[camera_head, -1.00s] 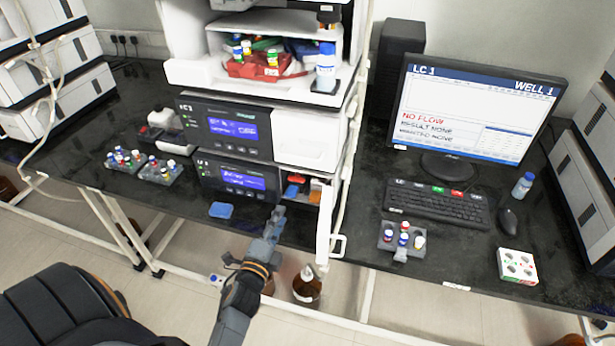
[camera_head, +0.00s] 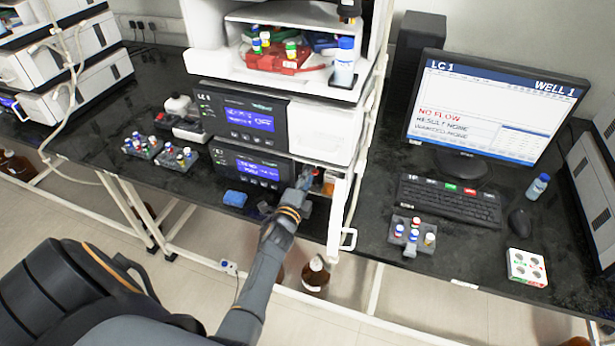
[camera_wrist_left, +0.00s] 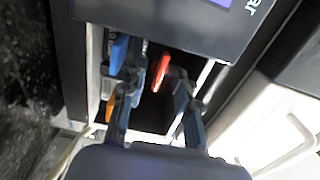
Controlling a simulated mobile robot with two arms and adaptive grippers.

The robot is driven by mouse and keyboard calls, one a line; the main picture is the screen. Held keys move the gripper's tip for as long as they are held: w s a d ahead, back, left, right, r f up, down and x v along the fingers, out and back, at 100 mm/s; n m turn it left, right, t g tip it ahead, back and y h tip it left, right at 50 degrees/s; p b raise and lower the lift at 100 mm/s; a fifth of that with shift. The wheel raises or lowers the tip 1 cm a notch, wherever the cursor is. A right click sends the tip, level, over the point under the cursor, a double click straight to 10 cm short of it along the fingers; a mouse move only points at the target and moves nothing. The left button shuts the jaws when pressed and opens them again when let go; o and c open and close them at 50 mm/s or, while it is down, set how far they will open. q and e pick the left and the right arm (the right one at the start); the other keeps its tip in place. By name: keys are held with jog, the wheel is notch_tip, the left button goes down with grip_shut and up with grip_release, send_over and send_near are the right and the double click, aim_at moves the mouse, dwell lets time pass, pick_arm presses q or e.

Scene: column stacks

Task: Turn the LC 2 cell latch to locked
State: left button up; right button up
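A red lever (camera_wrist_left: 161,72), which I take to be the cell latch, shows in the left wrist view inside an open compartment (camera_wrist_left: 150,108) under a dark display module. A blue part (camera_wrist_left: 118,52) and an orange part (camera_wrist_left: 109,108) lie left of it. My left gripper (camera_wrist_left: 158,88) is open, its fingers reaching to the compartment mouth on either side of the red lever; I cannot tell if they touch it. In the head view my left gripper (camera_head: 304,178) is at the compartment, right of the lower display module (camera_head: 250,165), and hides most of the inside. My right gripper is not in view.
An open white door (camera_head: 338,215) with a handle stands right of the compartment. A blue sponge-like block (camera_head: 235,198) and vial racks (camera_head: 176,158) lie to the left. A monitor (camera_head: 490,108), keyboard (camera_head: 450,200) and another vial rack (camera_head: 412,236) are to the right.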

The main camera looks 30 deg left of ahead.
pick_arm(q)
grip_shut()
jog(key=shift+n, duration=0.4)
jog(key=n, duration=0.3)
jog(key=shift+n, duration=0.3)
jog(key=n, duration=0.4)
jog(key=shift+n, duration=0.3)
jog(key=n+p, duration=0.1)
jog(key=n, duration=0.3)
jog(key=shift+n, duration=2.5)
